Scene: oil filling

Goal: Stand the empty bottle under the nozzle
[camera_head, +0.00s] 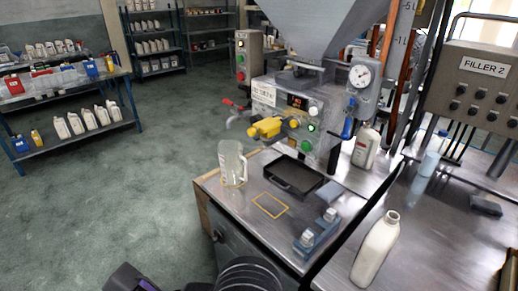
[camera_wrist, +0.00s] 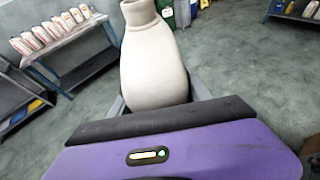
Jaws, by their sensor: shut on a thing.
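A whitish, open-necked bottle (camera_wrist: 153,58) fills the middle of the wrist view. My gripper (camera_wrist: 158,98) is shut on its lower part, and the purple gripper body hides its base. The held bottle does not show in the head view, where only a purple part of my arm shows at the bottom left. The filler machine (camera_head: 290,105) stands at the back of the steel bench, with a yellow fitting (camera_head: 265,128) on its front. A black drip tray (camera_head: 293,178) lies below the machine front. I cannot make out the nozzle tip clearly.
A clear jug (camera_head: 231,163) stands at the bench's left edge. An empty yellow outline (camera_head: 271,206) is marked before the tray. A grey-blue fixture (camera_head: 317,232) sits near the front. A pale bottle (camera_head: 376,248) stands front right, and a labelled bottle (camera_head: 366,147) stands right of the machine.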

